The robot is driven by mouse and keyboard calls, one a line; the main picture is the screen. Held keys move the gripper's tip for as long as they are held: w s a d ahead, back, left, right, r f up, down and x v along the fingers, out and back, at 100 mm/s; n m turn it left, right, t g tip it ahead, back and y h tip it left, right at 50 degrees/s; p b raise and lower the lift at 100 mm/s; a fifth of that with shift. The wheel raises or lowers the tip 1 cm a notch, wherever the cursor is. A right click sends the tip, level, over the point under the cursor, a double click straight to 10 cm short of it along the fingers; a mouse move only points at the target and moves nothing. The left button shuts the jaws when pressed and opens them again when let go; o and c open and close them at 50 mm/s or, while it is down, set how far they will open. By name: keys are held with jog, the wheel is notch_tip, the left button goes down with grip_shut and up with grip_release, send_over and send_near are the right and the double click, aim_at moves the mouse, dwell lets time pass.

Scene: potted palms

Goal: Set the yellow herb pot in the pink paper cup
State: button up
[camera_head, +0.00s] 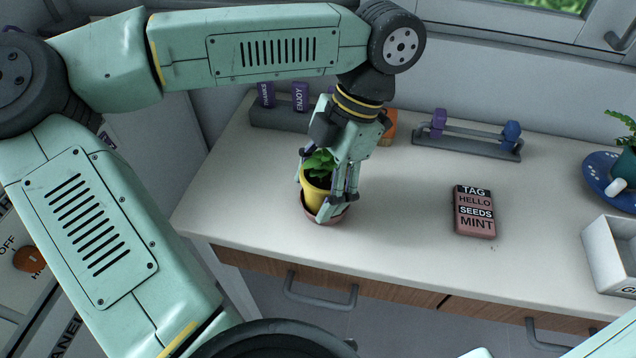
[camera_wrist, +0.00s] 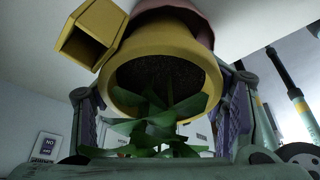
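The yellow herb pot (camera_head: 316,192) with green leaves stands roughly upright at the left front of the counter, seated in the pink paper cup (camera_head: 342,216), whose rim shows around its base. My gripper (camera_head: 324,198) reaches down over it from above, one finger at each side. The wrist view shows the pot's yellow rim (camera_wrist: 205,95), dark soil and leaves between the two fingers, with a part of the pink cup (camera_wrist: 203,14) behind. The fingers lie close along the rim; whether they press on it or stand slightly apart I cannot tell. Most of the cup is hidden.
A rack with purple tags (camera_head: 283,112) and an orange object (camera_head: 390,126) stand behind the gripper. A second rack (camera_head: 466,148) is at the back. A pink label block (camera_head: 475,212), a white box (camera_head: 612,258) and a blue plate (camera_head: 598,172) are rightward.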

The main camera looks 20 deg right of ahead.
jog(key=o, duration=0.5)
jog(key=shift+c, duration=0.2)
jog(key=o, duration=0.4)
jog(key=shift+c, duration=0.2)
jog(key=shift+r+p, duration=2.75)
jog(key=shift+r, duration=1.3)
